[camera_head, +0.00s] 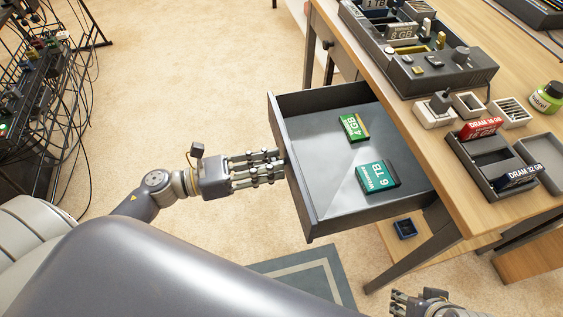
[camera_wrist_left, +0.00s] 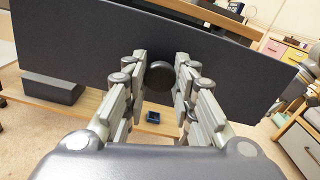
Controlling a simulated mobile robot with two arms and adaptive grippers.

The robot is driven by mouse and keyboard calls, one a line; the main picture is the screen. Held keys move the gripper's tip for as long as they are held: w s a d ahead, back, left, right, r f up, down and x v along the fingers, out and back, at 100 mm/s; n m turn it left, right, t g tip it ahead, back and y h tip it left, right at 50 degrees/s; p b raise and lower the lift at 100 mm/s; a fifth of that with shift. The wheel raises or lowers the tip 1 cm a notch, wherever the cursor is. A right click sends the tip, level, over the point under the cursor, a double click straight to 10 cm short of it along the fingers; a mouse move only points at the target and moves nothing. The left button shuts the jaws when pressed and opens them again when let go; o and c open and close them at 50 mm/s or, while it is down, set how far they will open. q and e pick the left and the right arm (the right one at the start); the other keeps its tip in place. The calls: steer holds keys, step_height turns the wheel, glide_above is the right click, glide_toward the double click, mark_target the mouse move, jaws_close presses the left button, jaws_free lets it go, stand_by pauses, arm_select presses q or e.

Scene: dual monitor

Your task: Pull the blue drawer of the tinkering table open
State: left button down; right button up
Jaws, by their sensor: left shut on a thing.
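The dark blue-grey drawer (camera_head: 318,205) of the wooden tinkering table (camera_head: 475,215) stands well out from the table. A green 4 GB card (camera_head: 354,127) and a teal 6 TB card (camera_head: 377,177) lie inside it. My left gripper (camera_head: 284,167) is at the middle of the drawer front. In the left wrist view the drawer front (camera_wrist_left: 85,55) fills the upper part, and the fingers of my left gripper (camera_wrist_left: 160,82) are shut on its round dark knob (camera_wrist_left: 159,76). My right gripper (camera_head: 415,302) is partly in view at the bottom right, away from the drawer; its finger opening is unclear.
A grey device (camera_head: 425,65), a tray with DRAM cards (camera_head: 487,165) and a green-labelled jar (camera_head: 546,97) stand on the tabletop. Another drawer with a knob (camera_head: 328,45) is farther along the table. A small blue box (camera_head: 405,228) lies below.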

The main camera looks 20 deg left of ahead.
arm_select(q)
steer(key=shift+s+a, duration=0.1)
steer(key=shift+a, duration=0.05)
steer(key=c, duration=1.3)
jaws_free()
steer(key=v, duration=1.2)
